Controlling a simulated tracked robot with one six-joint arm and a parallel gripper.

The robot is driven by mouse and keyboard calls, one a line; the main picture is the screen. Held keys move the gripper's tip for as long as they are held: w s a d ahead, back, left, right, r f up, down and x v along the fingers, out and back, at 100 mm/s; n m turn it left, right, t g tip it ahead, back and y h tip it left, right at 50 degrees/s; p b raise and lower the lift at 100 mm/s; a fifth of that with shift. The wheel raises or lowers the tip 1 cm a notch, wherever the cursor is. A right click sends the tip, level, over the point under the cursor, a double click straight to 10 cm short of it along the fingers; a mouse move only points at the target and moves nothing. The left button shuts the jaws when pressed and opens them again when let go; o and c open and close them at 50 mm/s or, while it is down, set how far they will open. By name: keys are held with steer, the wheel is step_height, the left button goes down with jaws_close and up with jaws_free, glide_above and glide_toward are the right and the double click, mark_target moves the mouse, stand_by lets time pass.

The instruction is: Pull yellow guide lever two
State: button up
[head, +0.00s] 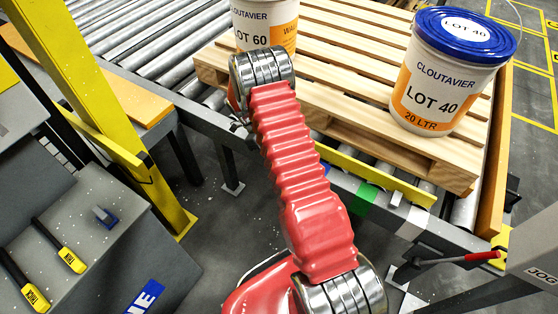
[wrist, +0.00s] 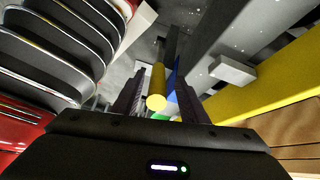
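In the wrist view a yellow cylindrical handle (wrist: 157,85) on a dark bar points toward the camera. My gripper (wrist: 158,98) has its two dark fingers spread on either side of the handle, with visible gaps, so it is open. Whether the handle lies fully between the fingertips cannot be told. In the head view, two levers with yellow grips sit on the grey console at lower left: one grip (head: 71,260) and another (head: 36,297). Their labels are too small to read surely. My gripper is hidden in the head view behind my red arm.
A wooden pallet (head: 330,85) on the roller conveyor (head: 125,40) carries a LOT 60 pail (head: 264,22) and a LOT 40 pail (head: 432,92). A yellow post (head: 90,100) stands at left. A red-handled lever (head: 482,257) is at right. A yellow beam (wrist: 265,95) runs close right of my gripper.

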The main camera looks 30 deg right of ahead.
steer(key=v, duration=1.2)
steer(key=shift+w, duration=0.1)
step_height(320, 180, down, 2)
steer(key=s+a+n, duration=0.3)
steer(key=n, duration=0.8)
steer(key=s+a+r+n+t+y, duration=0.1)
steer(key=s+a+r+n+t, duration=0.2)
steer(key=s+r, duration=0.5)
steer(key=s+a+r+n+t+y, duration=0.1)
steer(key=s+a+r+n+t, duration=0.3)
steer(key=s+r+n, duration=0.4)
steer(key=s+a+r+n+t+y, duration=0.1)
steer(key=s+a+r+n+t, duration=0.3)
steer(key=s+r, duration=0.6)
steer(key=shift+s+a+r+n, duration=0.2)
steer(key=shift+a+r+n, duration=0.9)
steer(key=shift+r, duration=2)
